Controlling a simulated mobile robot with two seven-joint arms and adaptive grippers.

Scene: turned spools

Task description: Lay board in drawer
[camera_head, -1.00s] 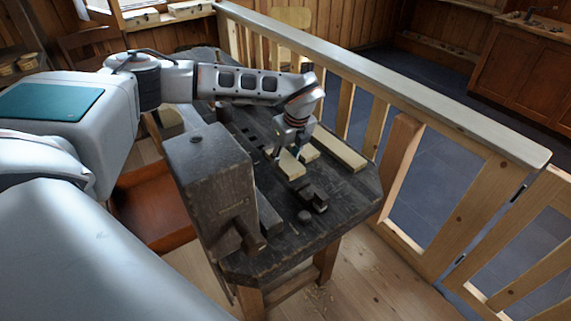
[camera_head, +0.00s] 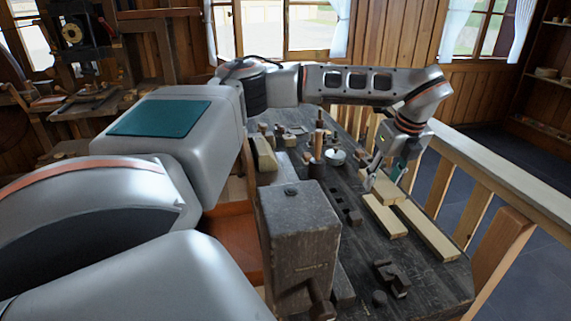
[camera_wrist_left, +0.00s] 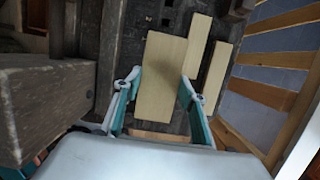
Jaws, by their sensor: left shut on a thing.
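My left gripper (camera_head: 392,172) is shut on a pale wooden board (camera_head: 385,187), which also shows between the fingers (camera_wrist_left: 158,92) in the left wrist view as a broad flat board (camera_wrist_left: 163,65). In the head view it is just behind two other pale boards on the dark workbench; the gap below it is hard to judge. A reddish-brown wooden part, seemingly the drawer (camera_head: 238,238), shows low at the left of the bench. My arm and the vise block hide much of it, so its inside cannot be made out. My right gripper is not in view.
The dark workbench (camera_head: 438,278) carries a short board (camera_head: 385,217), a longer board (camera_head: 428,232), dark tools (camera_head: 391,278) and several turned pieces with a pale pot (camera_head: 335,157). A bulky vise block (camera_head: 300,235) stands at its near left. A wooden railing (camera_head: 500,170) runs along the right.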

